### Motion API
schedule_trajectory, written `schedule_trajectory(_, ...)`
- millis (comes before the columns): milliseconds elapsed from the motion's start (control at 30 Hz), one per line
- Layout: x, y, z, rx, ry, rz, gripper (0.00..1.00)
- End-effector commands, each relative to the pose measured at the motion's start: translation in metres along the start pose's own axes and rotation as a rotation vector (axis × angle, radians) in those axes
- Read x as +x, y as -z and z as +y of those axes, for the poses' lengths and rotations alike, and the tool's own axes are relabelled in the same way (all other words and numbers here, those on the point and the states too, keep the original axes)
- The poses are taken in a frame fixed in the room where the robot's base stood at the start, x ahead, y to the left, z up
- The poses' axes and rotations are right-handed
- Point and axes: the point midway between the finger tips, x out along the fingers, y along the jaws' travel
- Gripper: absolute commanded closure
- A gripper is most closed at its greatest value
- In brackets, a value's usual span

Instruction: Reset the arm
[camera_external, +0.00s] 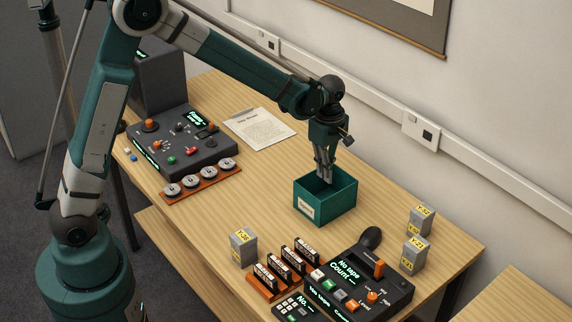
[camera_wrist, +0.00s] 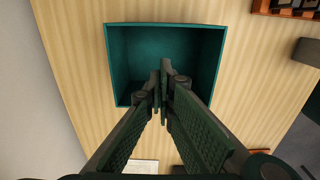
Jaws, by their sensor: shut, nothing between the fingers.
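My gripper (camera_external: 325,181) points down over the open teal box (camera_external: 324,213) on the wooden table. Its fingers are shut and hold nothing. In the external view the fingertips overlap the box's opening, and I cannot tell exactly how deep they reach. In the wrist view the teal box (camera_wrist: 119,95) lies beyond the fingertips (camera_wrist: 164,72), and its visible floor looks empty. The box has a pale label on its front.
A paper sheet (camera_external: 259,130) lies behind. Grey blocks (camera_external: 243,262), a cartridge rack (camera_external: 262,291) and a console (camera_external: 343,262) stand in front and right. The wall runs along the back.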

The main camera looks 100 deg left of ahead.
Motion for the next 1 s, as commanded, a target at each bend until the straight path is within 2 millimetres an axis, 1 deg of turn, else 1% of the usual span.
schedule_trajectory(167, -0.003, -0.003, -0.002, 0.012, -0.003, -0.001, 1.0)
schedule_trajectory(267, -0.009, -0.007, -0.007, 0.038, -0.01, -0.002, 1.0)
schedule_trajectory(467, -0.03, -0.025, -0.025, 0.143, -0.037, -0.006, 1.0)
schedule_trajectory(767, -0.074, -0.06, -0.068, 0.38, -0.1, -0.009, 1.0)
schedule_trajectory(1000, -0.105, -0.085, -0.108, 0.575, -0.153, -0.007, 1.0)
